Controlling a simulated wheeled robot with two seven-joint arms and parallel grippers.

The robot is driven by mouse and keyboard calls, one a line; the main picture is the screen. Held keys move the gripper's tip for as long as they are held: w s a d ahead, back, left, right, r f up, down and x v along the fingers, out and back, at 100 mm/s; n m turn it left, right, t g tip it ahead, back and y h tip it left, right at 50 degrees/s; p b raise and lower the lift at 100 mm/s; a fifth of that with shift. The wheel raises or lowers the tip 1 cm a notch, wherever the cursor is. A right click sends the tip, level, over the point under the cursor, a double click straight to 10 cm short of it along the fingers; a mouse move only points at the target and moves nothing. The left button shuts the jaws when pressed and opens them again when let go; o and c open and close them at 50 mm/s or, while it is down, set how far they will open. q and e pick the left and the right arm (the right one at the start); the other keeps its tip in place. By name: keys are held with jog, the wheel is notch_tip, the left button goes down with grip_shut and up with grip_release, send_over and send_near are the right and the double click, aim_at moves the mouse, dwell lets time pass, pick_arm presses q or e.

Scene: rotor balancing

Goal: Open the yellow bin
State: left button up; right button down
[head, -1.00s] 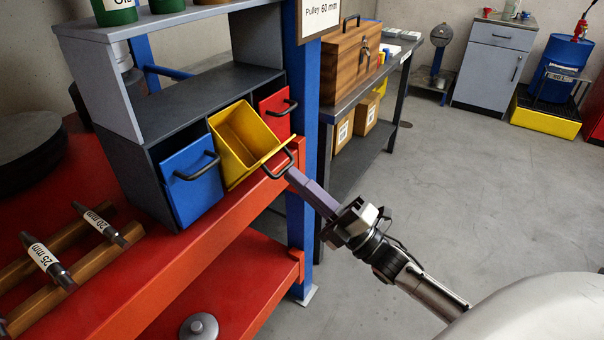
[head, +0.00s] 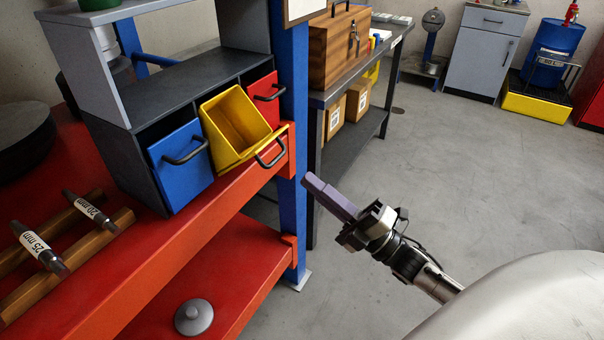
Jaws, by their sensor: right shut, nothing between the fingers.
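The yellow bin (head: 236,122) sits between the blue and red bins in the dark grey rack on the red bench. It is tipped forward and its open inside shows. Its dark handle (head: 271,155) is at the front, over the bench edge. My right gripper (head: 312,184) is shut and empty, to the right of and below the handle, apart from it. My left gripper is out of view.
The blue bin (head: 182,160) and the red bin (head: 264,98) are upright and closed. A blue post (head: 290,190) stands right behind the yellow bin's handle. Labelled shafts (head: 38,246) lie on wooden rails at the left. Open grey floor (head: 460,170) lies to the right.

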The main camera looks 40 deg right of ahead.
jog(key=v, duration=0.7)
jog(key=s+a+f+m+g+h, duration=0.2)
jog(key=a+f+m+g+h, duration=0.1)
jog(key=a+f+m+g, duration=0.2)
jog(key=s+a+f+m+g+h, duration=0.2)
jog(key=a+f+m+g+h, duration=0.2)
jog(key=a+f+m, duration=0.5)
notch_tip(320, 180, down, 7)
jog(key=m, duration=0.3)
jog(key=shift+s+m+g+p, duration=0.3)
jog(key=shift+m+g, duration=0.1)
jog(key=c, duration=2.3)
grip_release()
jog(key=s+a+f+m+g, duration=0.1)
jog(key=s+a+f+g, duration=0.1)
jog(key=s+a, duration=0.1)
jog(key=s+a+f+m+g, duration=0.1)
jog(key=s, duration=0.1)
jog(key=shift+a+f+m, duration=0.15)
jog(key=shift+a+m, duration=0.15)
jog(key=o, duration=0.4)
jog(key=shift+s+a+f, duration=0.1)
jog(key=shift+s+a, duration=0.05)
